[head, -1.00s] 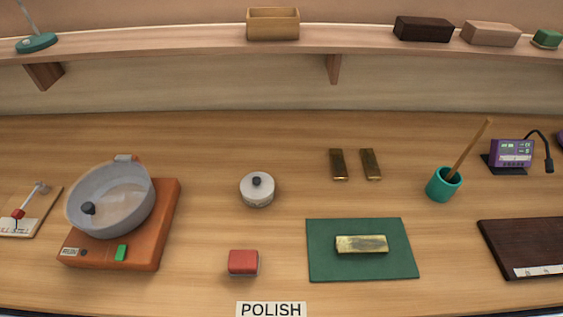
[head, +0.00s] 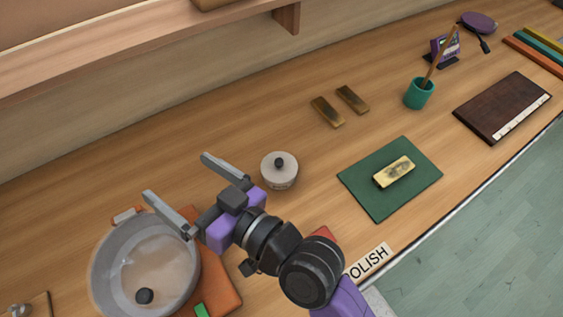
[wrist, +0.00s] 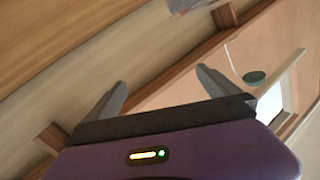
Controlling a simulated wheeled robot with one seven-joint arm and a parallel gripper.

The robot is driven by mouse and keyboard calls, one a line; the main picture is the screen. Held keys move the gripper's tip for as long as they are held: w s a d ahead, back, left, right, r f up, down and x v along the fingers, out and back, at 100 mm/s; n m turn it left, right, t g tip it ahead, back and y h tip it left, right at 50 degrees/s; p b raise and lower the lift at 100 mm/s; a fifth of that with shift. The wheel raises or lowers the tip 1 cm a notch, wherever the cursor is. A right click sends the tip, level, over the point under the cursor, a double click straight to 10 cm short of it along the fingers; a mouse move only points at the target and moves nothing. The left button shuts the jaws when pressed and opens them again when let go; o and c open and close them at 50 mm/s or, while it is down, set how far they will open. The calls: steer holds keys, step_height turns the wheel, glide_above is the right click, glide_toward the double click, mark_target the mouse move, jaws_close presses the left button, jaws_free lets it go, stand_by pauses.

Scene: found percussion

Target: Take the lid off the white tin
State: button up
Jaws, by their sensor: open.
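The white tin (head: 279,177) stands upright on the bench in the head view.
The grey bowl (head: 186,252) on an orange base is below my gripper. A red block (head: 324,233) is partly hidden behind my arm. A green mat (head: 362,183) with a brass bar (head: 394,172) lies right of the tin. A wooden shelf (head: 130,42) runs above the bench.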

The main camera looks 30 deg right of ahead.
steer(key=w+a+r+n+g+y, duration=0.55)
steer(key=a+r+n, duration=0.25)
steer(key=a+n, duration=0.2)
steer(key=n+g+h+p, duration=0.2)
steer(key=n+g+h, duration=0.9)
steer(key=h, duration=0.2)
glide_above(279, 161)
steer(key=shift+t, duration=0.25)
steer(key=f, duration=1.2)
steer(key=shift+s+a, duration=0.2)
steer(key=shift+a, duration=0.15)
steer(key=shift+d+f+n, duration=0.15)
steer(key=shift+f+n, duration=0.05)
steer(key=shift+n, duration=0.1)
steer(key=shift+w+d+f+p, duration=0.15)
steer(key=shift+f+p, duration=0.35)
steer(key=shift+f, duration=1.3)
steer(key=shift+w+d+f+p, duration=0.1)
steer(key=shift+f+p, duration=0.35)
steer(key=shift+f, duration=1.3)
steer(key=c, duration=1.3)
